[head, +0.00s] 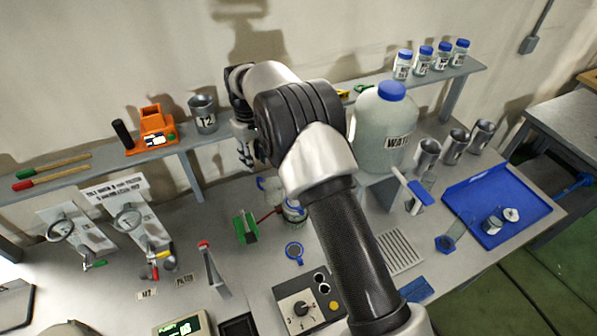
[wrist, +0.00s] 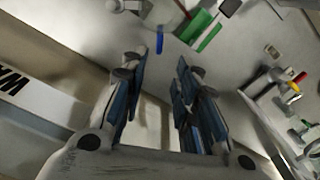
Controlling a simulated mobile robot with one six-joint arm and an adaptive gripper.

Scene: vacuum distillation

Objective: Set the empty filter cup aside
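I cannot tell for certain which thing is the filter cup. A glass vessel with blue parts (head: 294,210) stands on the bench, partly hidden behind my arm. My gripper (head: 245,155) is raised near the shelf edge, to the right of the metal T2 cup (head: 204,115). In the wrist view my gripper (wrist: 161,72) has its fingers apart, with nothing held between them.
A big water bottle (head: 382,125) stands to the right of my arm. A blue tray (head: 515,228) holds small jars at the right. Green holders (head: 246,228), a control box (head: 308,306) and gauges (head: 128,218) crowd the bench. The shelf (head: 75,176) carries red- and green-tipped sticks and an orange device.

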